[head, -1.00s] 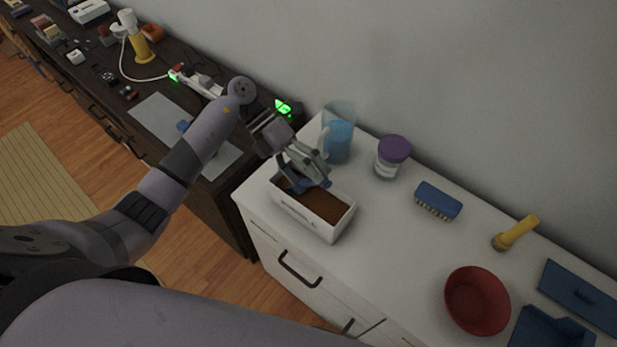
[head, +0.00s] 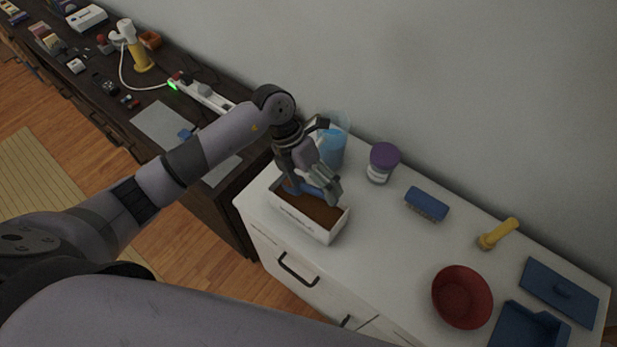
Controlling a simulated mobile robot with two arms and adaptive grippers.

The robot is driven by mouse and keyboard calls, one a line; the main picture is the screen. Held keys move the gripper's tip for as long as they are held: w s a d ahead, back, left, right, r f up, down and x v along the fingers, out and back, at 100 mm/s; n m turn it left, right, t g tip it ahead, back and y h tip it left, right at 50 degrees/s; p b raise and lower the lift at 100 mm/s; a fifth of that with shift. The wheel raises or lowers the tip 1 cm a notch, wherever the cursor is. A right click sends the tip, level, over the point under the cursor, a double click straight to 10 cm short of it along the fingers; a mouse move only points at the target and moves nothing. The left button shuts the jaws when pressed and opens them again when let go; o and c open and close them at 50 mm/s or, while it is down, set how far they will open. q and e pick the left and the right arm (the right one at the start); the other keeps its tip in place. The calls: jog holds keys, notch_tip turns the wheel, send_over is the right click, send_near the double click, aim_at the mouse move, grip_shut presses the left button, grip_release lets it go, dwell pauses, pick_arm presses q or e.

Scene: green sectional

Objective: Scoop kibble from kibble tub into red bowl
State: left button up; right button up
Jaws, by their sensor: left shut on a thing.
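The kibble tub (head: 322,234) is a white rectangular box with brown kibble (head: 318,208) in it, on the white cabinet top. My left gripper (head: 328,192) is over the tub's back left part, shut on a blue scoop (head: 290,187). The scoop is low at the kibble; the gripper hides much of it, so I cannot tell if it holds kibble. The red bowl (head: 462,297) stands at the front right of the cabinet top, apart from the tub, and looks empty. My right gripper is not in view.
A blue pitcher (head: 331,150) stands close behind my gripper. A purple-lidded jar (head: 382,163), a blue brush (head: 426,204), a yellow-handled thing (head: 498,234), a blue lid (head: 560,291) and a blue dustpan-like tray (head: 528,328) stand farther right. The top between tub and bowl is clear.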

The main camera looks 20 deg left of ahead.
pick_arm(q)
jog(key=y, duration=0.1)
jog(key=d+y+p, duration=0.1)
jog(key=d+t+y+p, duration=0.1)
jog(key=shift+s+d+r, duration=0.2)
jog(key=shift+s+r, duration=0.15)
jog(key=shift+s, duration=0.05)
jog(key=shift+s+d+r+t+y+p, duration=0.25)
jog(key=shift+d+r+t+y+p, duration=0.25)
jog(key=shift+r+y+p, duration=0.4)
jog(key=shift+d+r, duration=0.1)
jog(key=shift+d, duration=0.05)
dwell(0.6)
